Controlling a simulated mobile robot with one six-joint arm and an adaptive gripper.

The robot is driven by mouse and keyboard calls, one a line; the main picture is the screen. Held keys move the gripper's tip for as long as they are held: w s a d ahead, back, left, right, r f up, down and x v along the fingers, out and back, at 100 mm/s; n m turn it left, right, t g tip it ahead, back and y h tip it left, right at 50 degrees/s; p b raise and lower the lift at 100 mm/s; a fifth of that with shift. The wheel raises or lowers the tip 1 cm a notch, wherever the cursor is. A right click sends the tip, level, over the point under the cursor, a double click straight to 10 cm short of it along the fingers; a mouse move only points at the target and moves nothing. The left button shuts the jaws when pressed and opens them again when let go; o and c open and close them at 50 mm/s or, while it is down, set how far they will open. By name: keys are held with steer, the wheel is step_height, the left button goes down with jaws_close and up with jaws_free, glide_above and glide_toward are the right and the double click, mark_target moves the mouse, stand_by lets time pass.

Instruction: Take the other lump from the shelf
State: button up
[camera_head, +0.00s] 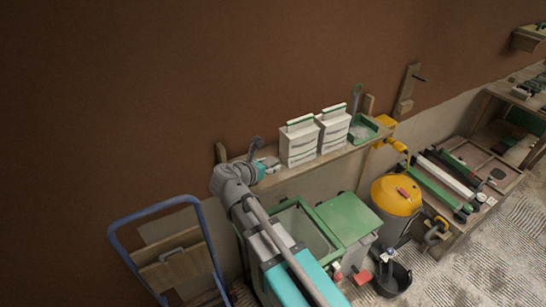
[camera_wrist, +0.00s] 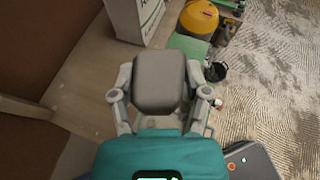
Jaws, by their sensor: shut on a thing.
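A grey, rounded, block-like lump (camera_wrist: 160,80) sits between the two fingers of my gripper (camera_wrist: 160,84) in the wrist view, and the fingers are shut on its sides. In the head view my gripper (camera_head: 268,165) is at the left end of the wall shelf (camera_head: 293,175), beside two white bags. The lump is small and hard to make out there. The shelf board also shows in the wrist view (camera_wrist: 85,88), with its left part bare. I cannot tell whether the lump touches the board.
White bags (camera_head: 299,143) and a green tray (camera_head: 365,130) stand along the shelf to the right. Below are green bins (camera_head: 346,217), a yellow-topped vacuum (camera_head: 396,196) and a black bucket (camera_head: 394,280). A blue-framed trolley (camera_head: 117,240) stands at left. Textured floor is open at right.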

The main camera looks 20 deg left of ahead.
steer(key=shift+s+d+r, duration=0.2)
steer(key=shift+s+r, duration=0.05)
steer(key=shift+s, duration=0.35)
